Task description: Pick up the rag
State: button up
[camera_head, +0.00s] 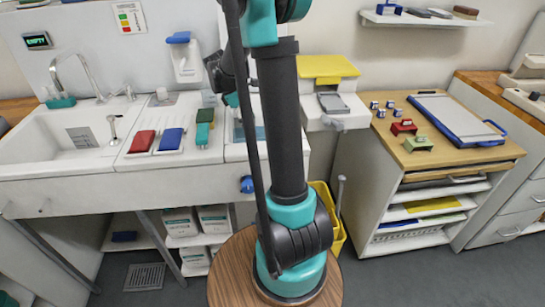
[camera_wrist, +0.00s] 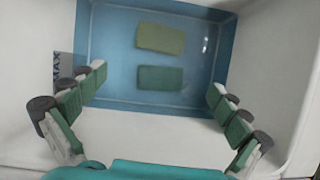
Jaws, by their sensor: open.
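In the wrist view two flat rectangular pieces lie in a blue-lined basin (camera_wrist: 115,45): a yellow-green piece (camera_wrist: 161,39) and a dark green piece (camera_wrist: 160,78) below it. Either could be the rag; I cannot tell which. My gripper (camera_wrist: 157,84) is open and empty, with its fingers spread to either side of the dark green piece. It seems to be above the basin, apart from both pieces. In the head view my arm hides most of this basin and both pieces.
A red item (camera_head: 142,141), a blue item (camera_head: 171,139) and a green item (camera_head: 203,127) lie on the drainboard beside the white sink (camera_head: 40,165). A yellow-lidded unit (camera_head: 328,67) stands right of my arm. The wooden-topped cabinet (camera_head: 445,155) holds a blue-edged board (camera_head: 455,115).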

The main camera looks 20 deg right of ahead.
jog(key=x, duration=1.1)
jog(key=shift+d+f, duration=0.15)
jog(key=shift+f, duration=0.05)
jog(key=shift+x, duration=2.6)
jog(key=shift+c, duration=0.5)
jog(key=c, duration=0.7)
